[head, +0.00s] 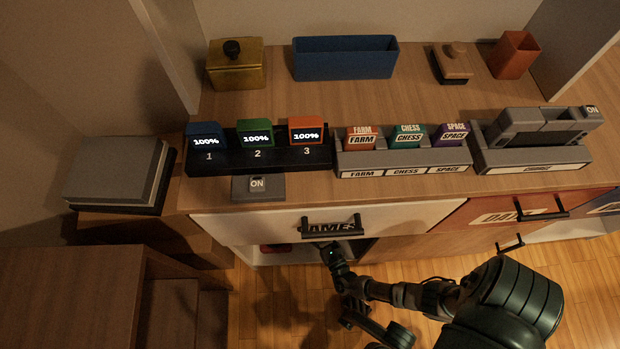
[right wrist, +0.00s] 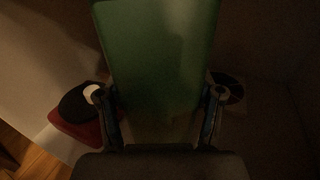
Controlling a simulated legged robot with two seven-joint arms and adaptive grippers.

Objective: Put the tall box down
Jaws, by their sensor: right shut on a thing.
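A tall green box (right wrist: 158,50) fills the middle of the right wrist view. My right gripper (right wrist: 158,98) is shut on it, with one finger along each side. The box looks upright in that view, but its base is hidden. In the head view my right arm reaches into the dark opening under the white drawer (head: 400,222) labelled GAMES. The box and fingertips are hidden there. My left gripper is in neither view.
A red thing with a black and white round top (right wrist: 75,125) lies left of the box inside the dark space. A round disc (right wrist: 228,88) shows at the right. The drawer's black handle (head: 332,227) is just above my wrist. Wooden floor lies in front.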

